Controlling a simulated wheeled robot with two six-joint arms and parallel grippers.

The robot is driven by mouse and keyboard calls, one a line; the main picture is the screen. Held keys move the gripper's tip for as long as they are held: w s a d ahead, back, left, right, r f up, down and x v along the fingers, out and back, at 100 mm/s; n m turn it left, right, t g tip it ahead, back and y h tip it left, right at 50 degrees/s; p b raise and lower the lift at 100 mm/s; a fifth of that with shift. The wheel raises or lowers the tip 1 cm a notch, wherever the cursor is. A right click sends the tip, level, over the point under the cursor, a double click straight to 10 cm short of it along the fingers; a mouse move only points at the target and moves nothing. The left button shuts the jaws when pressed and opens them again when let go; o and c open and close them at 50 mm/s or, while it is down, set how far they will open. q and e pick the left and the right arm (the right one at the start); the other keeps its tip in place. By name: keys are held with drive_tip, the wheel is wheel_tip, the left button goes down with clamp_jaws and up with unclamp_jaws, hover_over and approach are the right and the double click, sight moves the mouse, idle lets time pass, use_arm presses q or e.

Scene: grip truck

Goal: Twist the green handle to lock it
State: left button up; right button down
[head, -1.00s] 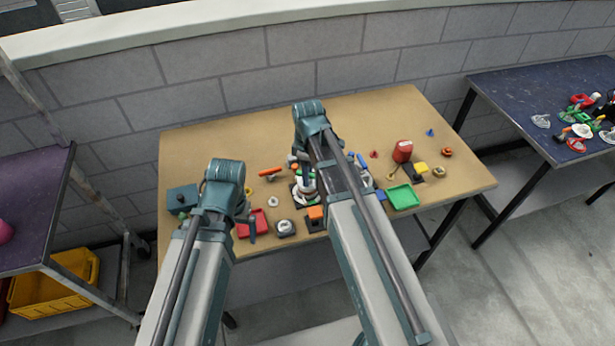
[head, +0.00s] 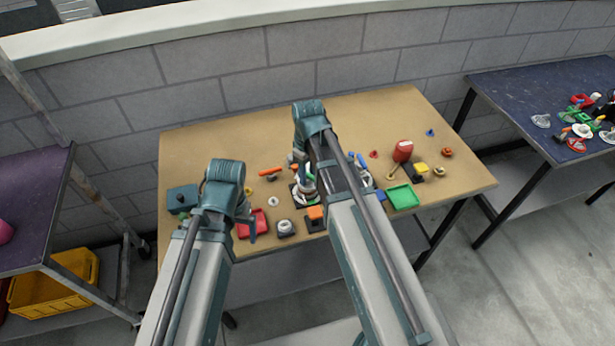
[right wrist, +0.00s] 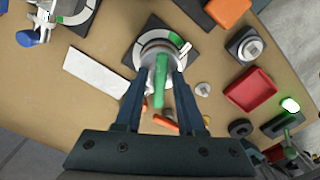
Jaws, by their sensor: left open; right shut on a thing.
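The green handle (right wrist: 161,82) stands on a round white and grey fixture (right wrist: 150,38) with a dark square base. The white ring carries a green mark (right wrist: 176,39) at its upper right in the right wrist view. My right gripper (right wrist: 158,82) has its two fingers on either side of the handle and is shut on it. In the head view the fixture (head: 304,197) is partly hidden by my right arm, and only a bit of the green handle (head: 310,178) shows. My left gripper (head: 250,226) is open and empty by the red tray.
The red tray (right wrist: 250,92) and a grey block with a round knob (right wrist: 246,45) lie near the fixture. A white plate (right wrist: 96,72) lies beside it. A green tray (head: 403,197) and a red canister (head: 402,151) stand to the right. The table's back is mostly clear.

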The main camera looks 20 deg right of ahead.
sight(308, 173)
drive_tip(key=shift+m, duration=4.5)
drive_tip(key=c, duration=0.8)
unclamp_jaws()
use_arm(q)
drive_tip(key=shift+r, duration=0.1)
use_arm(e)
drive_tip(key=shift+r, duration=0.1)
wheel_tip(308, 173, up, 7)
drive_tip(key=p, duration=0.7)
drive_tip(key=shift+r+p, duration=0.2)
drive_tip(key=shift+p, duration=0.1)
use_arm(q)
wheel_tip(308, 173, up, 7)
drive_tip(key=shift+r, duration=0.2)
